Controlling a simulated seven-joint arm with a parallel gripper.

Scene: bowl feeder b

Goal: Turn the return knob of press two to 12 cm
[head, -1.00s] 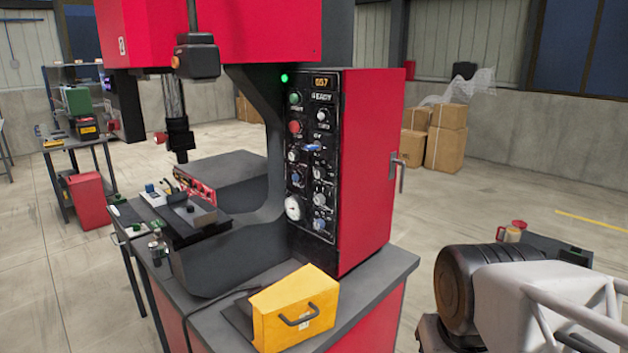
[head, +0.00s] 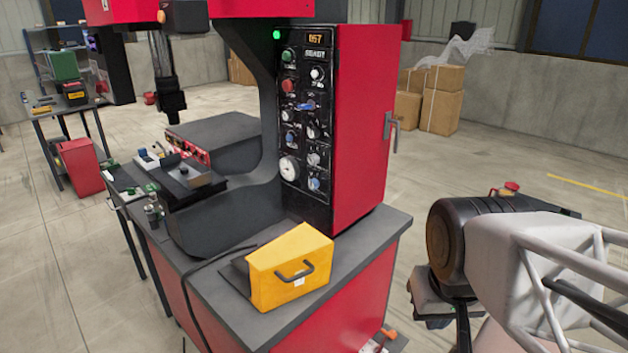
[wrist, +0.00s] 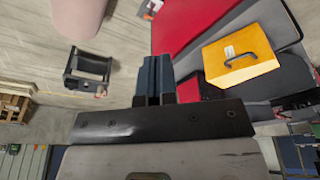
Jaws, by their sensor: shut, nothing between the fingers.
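The red press stands in the head view with a black control panel (head: 303,127) on its front. The panel carries several knobs, among them a blue knob (head: 306,106), white knobs (head: 316,73) and blue knobs lower down (head: 314,183). A round gauge (head: 289,169) and a small lit display (head: 315,37) are there too. The labels are too small to tell which knob is the return knob. My gripper (wrist: 153,72) shows in the wrist view, its two dark fingers together and empty, over the floor beside the bench. It is apart from the panel, which the wrist view does not show.
A yellow box (head: 290,268) with a black handle sits on the bench (head: 376,230) below the panel; it also shows in the wrist view (wrist: 240,55). A door handle (head: 391,125) juts from the cabinet's right side. Cardboard boxes (head: 442,98) stand behind.

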